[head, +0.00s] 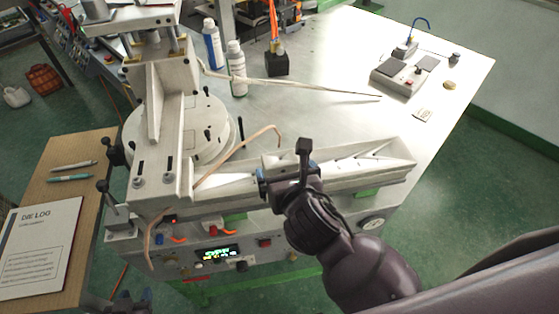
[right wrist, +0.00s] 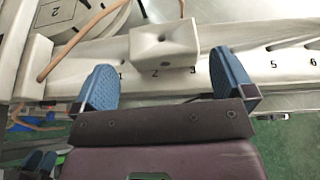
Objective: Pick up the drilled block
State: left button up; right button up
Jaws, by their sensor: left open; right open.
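The drilled block (right wrist: 165,43) is a pale block with a hole in its top and another in its near face. It sits on a pale numbered rail (right wrist: 255,57), behind the marks 1, 2 and 3. In the head view the block (head: 271,158) is partly hidden behind my right gripper (head: 287,172). That gripper is open; in the right wrist view its two blue fingers (right wrist: 163,72) point at the block, one towards each side, with nothing clamped between them. My left gripper (head: 131,301) is at the bottom left edge of the head view, low and away from the block.
A pale tan hose (head: 240,148) curves just left of the block. The round die plate and press column (head: 174,130) stand further left. White bottles (head: 236,68) and a black holder (head: 277,64) stand behind.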

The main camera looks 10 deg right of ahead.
aim_at(281, 161)
jog(key=shift+x, duration=2.95)
jog(key=shift+d+r, duration=0.1)
jog(key=shift+d, duration=0.05)
jog(key=c, duration=0.9)
jog(key=shift+c, duration=0.2)
